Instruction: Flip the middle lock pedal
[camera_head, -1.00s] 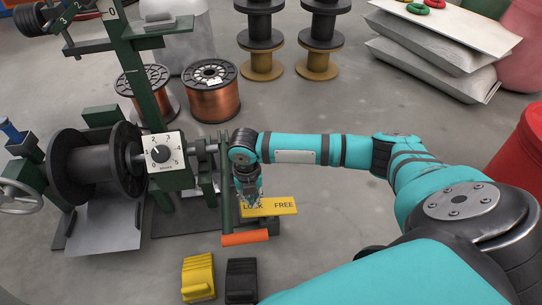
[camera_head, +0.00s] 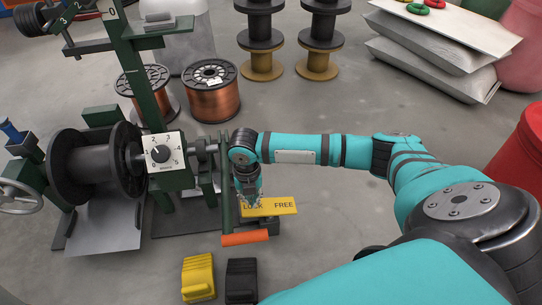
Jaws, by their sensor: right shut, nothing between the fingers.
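The lock pedal (camera_head: 245,239) has an orange bar-shaped end and sits low at the front of the green winding machine. A yellow plate (camera_head: 284,206) marked LOCK and FREE lies just behind it. My right gripper (camera_head: 252,203) points down over the LOCK end of the plate, above and behind the orange bar. It is shut with nothing in it. Whether its fingertips touch the pedal or the plate cannot be told. My left gripper is not in view.
A yellow pedal (camera_head: 198,276) and a black pedal (camera_head: 241,280) stand on the floor in front. The machine carries a black spool (camera_head: 95,165) and a numbered dial (camera_head: 161,153). Copper spools (camera_head: 213,92) stand behind. Floor to the right of the plate is clear.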

